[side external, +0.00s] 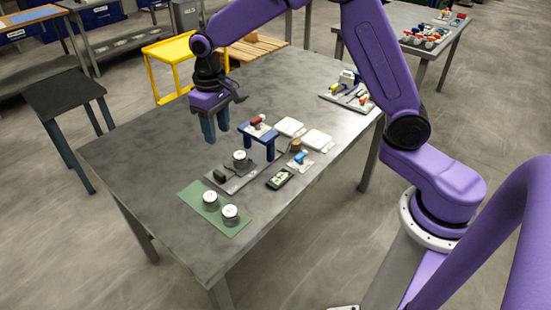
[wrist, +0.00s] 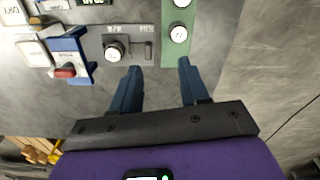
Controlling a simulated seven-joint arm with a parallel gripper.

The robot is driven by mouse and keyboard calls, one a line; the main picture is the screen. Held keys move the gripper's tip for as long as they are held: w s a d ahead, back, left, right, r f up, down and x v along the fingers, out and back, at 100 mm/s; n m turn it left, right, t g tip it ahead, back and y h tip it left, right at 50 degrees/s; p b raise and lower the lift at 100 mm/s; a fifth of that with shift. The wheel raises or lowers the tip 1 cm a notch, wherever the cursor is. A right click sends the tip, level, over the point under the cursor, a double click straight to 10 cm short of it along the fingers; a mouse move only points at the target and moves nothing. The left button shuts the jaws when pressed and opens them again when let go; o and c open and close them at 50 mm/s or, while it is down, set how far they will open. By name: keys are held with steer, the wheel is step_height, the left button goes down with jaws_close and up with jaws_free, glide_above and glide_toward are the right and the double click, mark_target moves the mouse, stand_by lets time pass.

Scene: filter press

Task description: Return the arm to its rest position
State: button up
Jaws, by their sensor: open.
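My gripper (side external: 215,124) is raised above the grey table (side external: 130,150), over the side away from my base, with its fingers pointing down. In the wrist view the two blue fingers (wrist: 158,72) are apart with nothing between them. No object touches the gripper. My purple arm reaches across the table from its right side.
A blue stand (side external: 259,139) with a red-handled part is right of the gripper. A grey plate (side external: 230,181) bears a round metal piece (side external: 240,158). A green mat (side external: 237,229) holds two white-topped cylinders. A dark timer-like device (side external: 280,178) and white pads (side external: 316,139) lie nearby. The table's left end is bare.

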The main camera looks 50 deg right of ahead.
steer(key=s+r+n, duration=0.2)
steer(key=s, duration=0.6)
steer(key=s+r+n, duration=0.2)
steer(key=s+n, duration=0.1)
steer(key=s, duration=0.5)
steer(key=s+d+n, duration=0.2)
steer(key=s+d, duration=0.2)
steer(key=s, duration=0.4)
steer(key=s+d+f+n, duration=0.1)
steer(key=s+d+n, duration=0.2)
steer(key=s, duration=0.5)
steer(key=shift+s+d, duration=0.4)
steer(key=shift+d, duration=0.35)
